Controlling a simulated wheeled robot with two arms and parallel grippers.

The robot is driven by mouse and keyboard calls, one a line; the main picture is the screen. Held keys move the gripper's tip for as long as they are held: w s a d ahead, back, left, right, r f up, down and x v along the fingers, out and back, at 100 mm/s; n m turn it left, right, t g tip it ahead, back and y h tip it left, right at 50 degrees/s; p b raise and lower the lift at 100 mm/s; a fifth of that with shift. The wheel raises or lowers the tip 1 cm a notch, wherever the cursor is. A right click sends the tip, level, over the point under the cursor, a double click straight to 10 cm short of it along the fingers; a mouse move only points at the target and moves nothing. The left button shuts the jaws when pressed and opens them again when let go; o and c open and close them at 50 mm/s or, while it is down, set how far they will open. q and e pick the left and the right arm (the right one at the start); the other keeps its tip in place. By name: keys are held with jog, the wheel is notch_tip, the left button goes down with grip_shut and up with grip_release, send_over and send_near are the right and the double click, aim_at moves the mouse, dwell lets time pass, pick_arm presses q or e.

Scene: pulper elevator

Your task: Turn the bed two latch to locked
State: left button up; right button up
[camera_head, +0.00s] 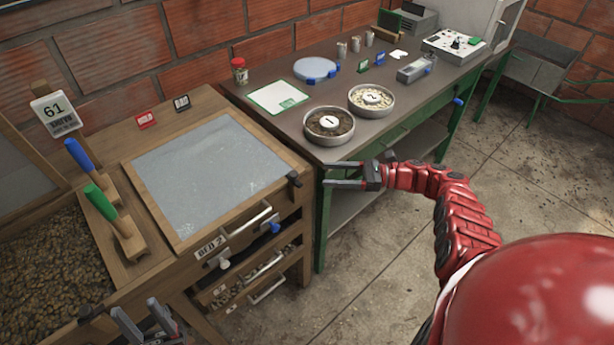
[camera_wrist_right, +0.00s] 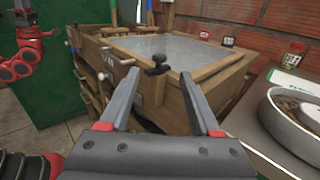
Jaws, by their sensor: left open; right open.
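Bed two is a wooden bed with a grey covered top (camera_head: 205,180) and a "BED 2" label (camera_head: 210,247) on its front. A small black knob-like latch (camera_head: 293,179) stands at its right front corner. It also shows in the right wrist view (camera_wrist_right: 158,62), beyond my fingertips and between them in the picture. I cannot read its locked or unlocked marking. My right gripper (camera_head: 326,174) is open and empty, just right of the latch and apart from it. My left gripper (camera_head: 134,306) is open and empty at the bottom edge, in front of the beds.
A metal handle (camera_head: 250,222), a blue knob (camera_head: 276,228) and a white knob (camera_head: 225,264) are on bed two's front. Floor at right is clear.

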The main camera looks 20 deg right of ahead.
jog(key=b+v, duration=0.1)
jog(key=v, duration=0.3)
dwell(0.5)
